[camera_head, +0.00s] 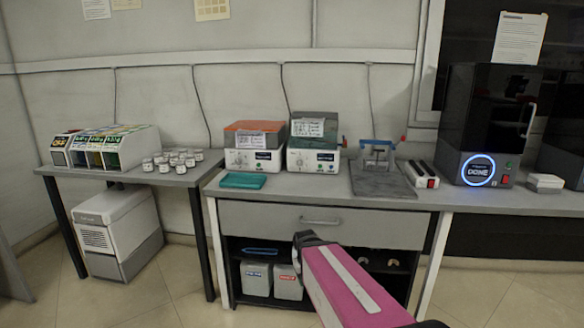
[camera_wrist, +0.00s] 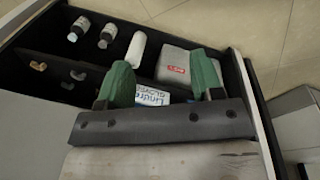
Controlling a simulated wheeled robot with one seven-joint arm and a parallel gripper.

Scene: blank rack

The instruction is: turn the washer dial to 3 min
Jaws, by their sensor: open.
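Two white bench units stand side by side at the back of the middle bench: one with an orange top (camera_head: 254,148), one with a dark green-grey top (camera_head: 313,145). Each has a dark display and small knobs on its front. No dial marking is readable, and I cannot tell which unit is the washer. My gripper (camera_wrist: 162,88) shows in the wrist view with two green fingers apart and nothing between them. It faces the open shelf under the bench, well away from both units.
A teal tray (camera_head: 243,180) lies left of the units' front. A blue-framed stand (camera_head: 377,155) and a black machine (camera_head: 490,125) with a lit ring stand to the right. A drawer (camera_head: 320,222) sits above the shelf.

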